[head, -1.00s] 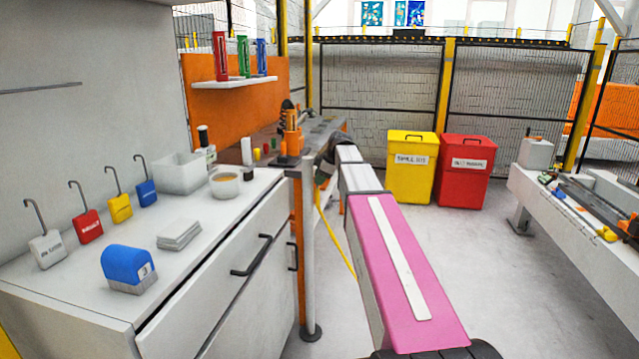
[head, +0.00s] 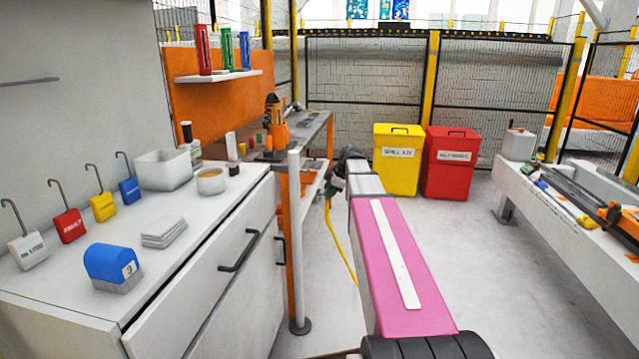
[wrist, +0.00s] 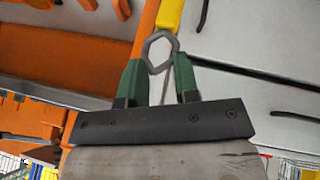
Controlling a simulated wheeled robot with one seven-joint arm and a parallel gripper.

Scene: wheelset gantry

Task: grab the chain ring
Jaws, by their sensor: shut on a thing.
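The chain ring (wrist: 147,43) is a grey, angular metal ring in the wrist view, between the green fingertips of my gripper (wrist: 161,73). My gripper is shut on it, and the ring sticks out past the fingertips. A thin grey piece shows below the ring between the fingers; I cannot tell what it is. In the head view my gripper is small and dark at the far end of my pink and white arm, in front of the workbench (head: 318,130). The ring cannot be made out there.
A white cabinet (head: 215,275) with padlocks and a tub on top stands at left. A grey post (head: 296,240) stands between it and my arm. Yellow (head: 397,175) and red (head: 447,175) bins stand behind. A white bench (head: 540,190) is at right, with clear floor before it.

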